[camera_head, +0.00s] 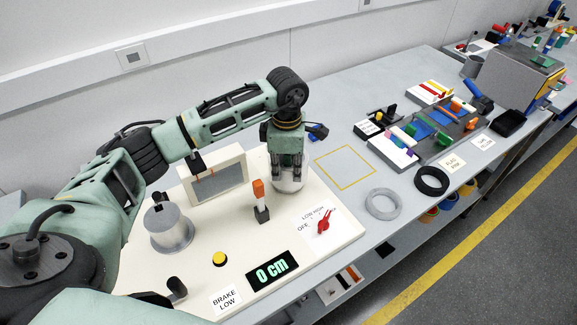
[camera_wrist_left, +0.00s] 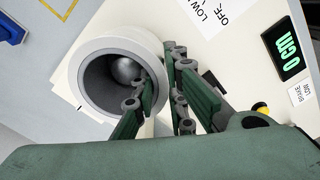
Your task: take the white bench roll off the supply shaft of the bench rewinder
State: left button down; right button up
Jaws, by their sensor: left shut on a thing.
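The white bench roll (camera_head: 290,184) stands at the back right corner of the cream bench rewinder (camera_head: 130,275). My left gripper (camera_head: 288,172) reaches down onto it from above and is shut on its wall. In the left wrist view the roll (camera_wrist_left: 84,57) shows as a white ring with a grey core. One finger of the gripper (camera_wrist_left: 158,90) is at the core opening and the other is outside the wall. A shiny rounded end, apparently the supply shaft (camera_wrist_left: 124,68), shows inside the core. I cannot tell how far the roll sits down on it. My right gripper is not in view.
On the rewinder are a silver flanged drum (camera_head: 169,230), a framed panel (camera_head: 217,177), an orange-topped post (camera_head: 260,201), a red knob (camera_head: 323,226) and a "0 cm" display (camera_head: 272,270). Right of it are a bare yellow-outlined square (camera_head: 346,167), a grey ring (camera_head: 383,204) and a black ring (camera_head: 432,180).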

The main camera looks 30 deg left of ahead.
pick_arm(q)
jog(key=shift+r+p, duration=1.55)
jog(key=shift+r, duration=1.65)
